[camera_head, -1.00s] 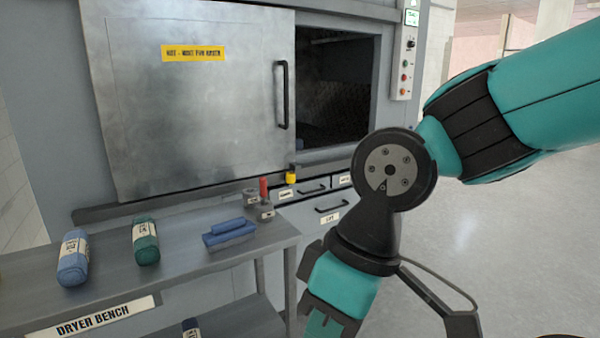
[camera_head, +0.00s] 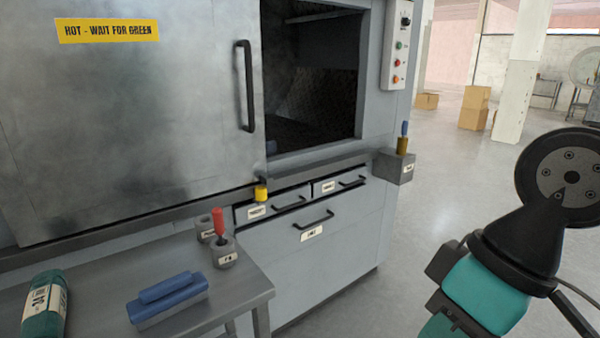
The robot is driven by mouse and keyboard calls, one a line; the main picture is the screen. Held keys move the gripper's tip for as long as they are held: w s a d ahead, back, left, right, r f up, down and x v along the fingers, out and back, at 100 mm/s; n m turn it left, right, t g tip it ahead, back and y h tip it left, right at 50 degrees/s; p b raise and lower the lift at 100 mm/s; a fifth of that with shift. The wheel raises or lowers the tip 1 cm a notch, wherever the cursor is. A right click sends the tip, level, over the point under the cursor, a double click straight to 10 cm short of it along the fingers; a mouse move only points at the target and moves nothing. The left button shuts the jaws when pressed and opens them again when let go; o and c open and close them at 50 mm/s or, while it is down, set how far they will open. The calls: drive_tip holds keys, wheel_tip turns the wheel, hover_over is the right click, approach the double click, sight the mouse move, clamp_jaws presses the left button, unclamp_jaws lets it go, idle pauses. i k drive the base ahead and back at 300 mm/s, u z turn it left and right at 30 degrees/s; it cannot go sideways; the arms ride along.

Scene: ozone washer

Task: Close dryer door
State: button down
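The dryer door (camera_head: 120,120) is a grey metal sliding panel with a yellow sign (camera_head: 107,31) reading "HOT - WAIT FOR GREEN". It stands to the left, leaving the dark dryer opening (camera_head: 315,85) uncovered on its right. Its black vertical handle (camera_head: 246,86) is near the door's right edge. My teal and black arm is at the lower right, apart from the door. My gripper's fingers are not in view.
Drawers (camera_head: 310,232) sit below the opening. A control panel (camera_head: 397,45) is right of it. Floor at right is open.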

sight(111, 111)
drive_tip(key=u, duration=0.05)
drive_tip(key=i, duration=1.15)
drive_tip(key=u, duration=0.6)
